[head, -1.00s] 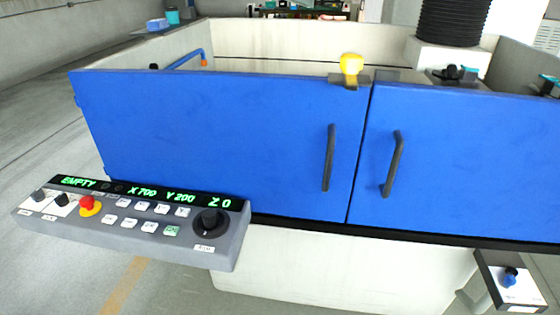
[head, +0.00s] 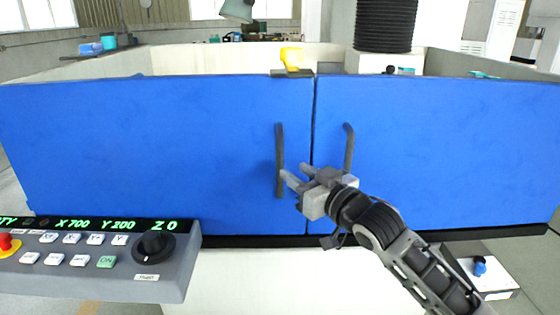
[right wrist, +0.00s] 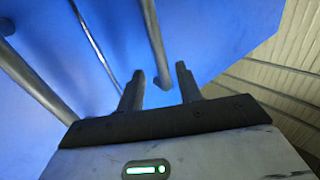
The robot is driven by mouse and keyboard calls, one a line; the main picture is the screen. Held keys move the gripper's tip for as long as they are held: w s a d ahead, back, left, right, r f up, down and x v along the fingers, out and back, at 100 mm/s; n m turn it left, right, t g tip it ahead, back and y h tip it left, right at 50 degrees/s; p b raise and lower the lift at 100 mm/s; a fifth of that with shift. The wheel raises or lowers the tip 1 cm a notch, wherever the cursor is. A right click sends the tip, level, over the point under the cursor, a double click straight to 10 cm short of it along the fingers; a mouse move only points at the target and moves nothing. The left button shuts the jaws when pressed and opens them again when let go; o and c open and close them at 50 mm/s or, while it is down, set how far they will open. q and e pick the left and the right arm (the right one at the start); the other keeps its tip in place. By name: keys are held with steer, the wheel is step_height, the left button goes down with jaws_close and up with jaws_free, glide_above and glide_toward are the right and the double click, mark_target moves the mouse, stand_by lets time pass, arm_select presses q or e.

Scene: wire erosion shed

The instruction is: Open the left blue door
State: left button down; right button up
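The left blue door (head: 140,150) is shut, its right edge meeting the right blue door (head: 450,150) at a narrow seam. Its dark upright handle (head: 280,150) is near that seam. My right gripper (head: 293,171) is open in front of the doors, its fingertips close to the lower part of that handle. In the right wrist view, the two fingers (right wrist: 160,86) stand apart with nothing gripped. My left gripper is not in view.
The right door's handle (head: 348,150) is just right of the seam, above my right wrist. A yellow latch piece (head: 291,58) sits on top of the left door. A grey control panel (head: 100,262) juts out at lower left. A small box with a blue knob (head: 480,266) is at lower right.

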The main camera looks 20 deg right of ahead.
mark_target(282, 163)
steer(key=x, duration=0.7)
steer(key=shift+f, duration=0.1)
jaws_close()
